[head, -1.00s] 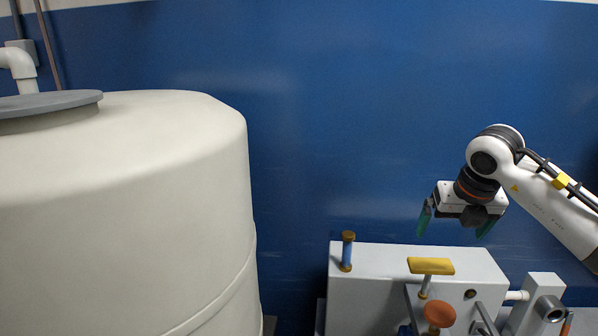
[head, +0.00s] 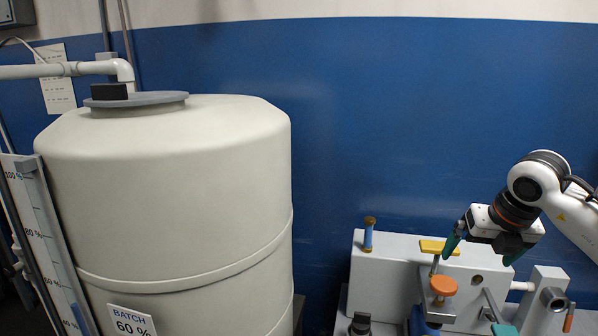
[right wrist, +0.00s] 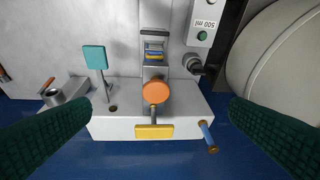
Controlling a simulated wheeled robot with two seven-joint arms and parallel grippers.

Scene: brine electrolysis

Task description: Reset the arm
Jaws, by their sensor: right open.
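My right gripper (head: 484,246) is open and empty at the right of the head view, above the right part of a white apparatus block (head: 385,275). Its two green fingers stand wide apart at the sides of the right wrist view (right wrist: 160,130). Between them that view shows the block with an orange round knob (right wrist: 156,92), a yellow bar handle (right wrist: 154,131) and a teal paddle (right wrist: 94,57). In the head view the orange knob (head: 443,286) and yellow handle (head: 439,247) are left of the gripper. My left gripper is not in view.
A large cream tank (head: 180,200) labelled BATCH 60 % fills the left side, with a level scale (head: 45,235) beside it. A blue-and-brown post (head: 369,234) stands at the block's back left. A grey pipe fitting (head: 552,299) is at the right. The blue wall is behind.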

